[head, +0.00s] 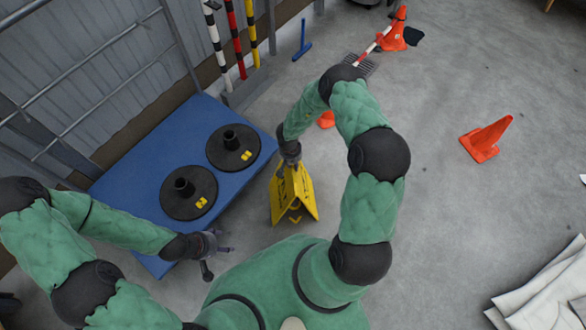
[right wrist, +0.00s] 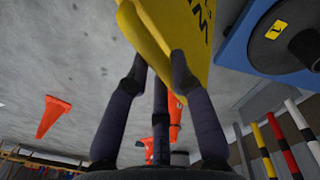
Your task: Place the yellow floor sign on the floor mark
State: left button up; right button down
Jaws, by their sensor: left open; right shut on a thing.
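The yellow floor sign (head: 282,197) is an A-shaped folding sign with dark print, upright with its panels spread. My right gripper (head: 288,160) is shut on its top edge. In the right wrist view the fingers (right wrist: 158,66) close on the yellow panel (right wrist: 199,38). A small yellow V-shaped mark (head: 295,219) shows just below the sign and looks like part of the floor mark; the rest is hidden or not clear. I cannot tell whether the sign's feet touch the floor. My left gripper (head: 218,246) is open and empty by the blue platform's near corner.
The blue platform (head: 118,185) left of the sign bears two black round bases (head: 188,193) (head: 235,147). Striped posts (head: 232,40) stand by the wall. Pale folded sheets (head: 545,290) lie at lower right. The floor right of my arm is mostly clear.

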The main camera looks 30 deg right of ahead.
dwell(0.4)
jog(key=c, duration=1.1)
grip_release()
jog(key=shift+f, duration=0.1)
notch_tip(320, 180, up, 12)
jog(key=p, duration=0.7)
jog(key=s+a+y, duration=0.1)
jog(key=s+a, duration=0.4)
jog(key=a, duration=0.1)
jog(key=s+a+r+n+y, duration=0.1)
jog(key=s+a+y, duration=0.1)
jog(key=s+a, duration=0.4)
jog(key=s+a+r+n+y, duration=0.1)
jog(key=s+a+y, duration=0.1)
jog(key=s+a, duration=0.3)
jog(key=shift+s+a+r+t, duration=0.1)
jog(key=shift+s+a+t, duration=0.3)
jog(key=shift+s, duration=0.1)
